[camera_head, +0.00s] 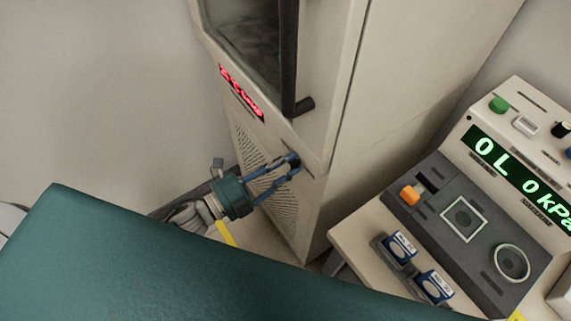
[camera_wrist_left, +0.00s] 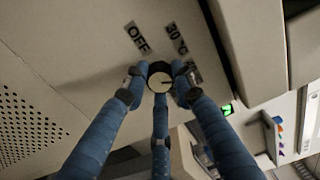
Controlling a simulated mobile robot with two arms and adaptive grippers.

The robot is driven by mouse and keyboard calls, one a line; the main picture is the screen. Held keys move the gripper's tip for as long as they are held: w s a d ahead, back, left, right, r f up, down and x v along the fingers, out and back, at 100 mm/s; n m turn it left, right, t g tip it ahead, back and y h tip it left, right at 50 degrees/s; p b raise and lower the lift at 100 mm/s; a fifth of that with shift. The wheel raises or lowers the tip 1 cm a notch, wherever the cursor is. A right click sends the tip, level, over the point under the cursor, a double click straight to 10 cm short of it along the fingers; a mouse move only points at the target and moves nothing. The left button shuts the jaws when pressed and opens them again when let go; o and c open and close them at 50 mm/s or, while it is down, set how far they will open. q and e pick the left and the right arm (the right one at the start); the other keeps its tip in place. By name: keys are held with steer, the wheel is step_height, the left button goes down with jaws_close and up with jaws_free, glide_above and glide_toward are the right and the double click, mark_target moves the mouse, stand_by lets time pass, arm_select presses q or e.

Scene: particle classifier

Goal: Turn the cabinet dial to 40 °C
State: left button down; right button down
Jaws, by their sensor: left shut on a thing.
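The cabinet (camera_head: 335,70) is a tall beige unit with a dark window and a red display (camera_head: 240,92) that I cannot read. Its dial (camera_wrist_left: 160,80) is a small round knob with a pale face and a short dark mark pointing right in the left wrist view. Labels OFF (camera_wrist_left: 137,38) and 30 °C (camera_wrist_left: 177,38) sit beside it; another label (camera_wrist_left: 194,73) is partly hidden by a finger. My left gripper (camera_head: 290,165) is shut on the dial, with blue fingers around it. In the head view the fingers mostly hide the dial. My right gripper is not in view.
A grey and beige instrument (camera_head: 440,210) with a green display reading 0 L 0 kPa stands at the right. Two blue-and-white containers (camera_head: 400,247) sit in front of it. A vented panel (camera_wrist_left: 22,125) lies beside the dial. A dark green surface (camera_head: 150,260) fills the foreground.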

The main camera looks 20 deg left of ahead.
arm_select(q)
steer(key=shift+m, duration=0.3)
stand_by(0.4)
steer(key=c, duration=1.4)
jaws_free()
steer(key=shift+s, duration=0.1)
steer(key=v, duration=1.2)
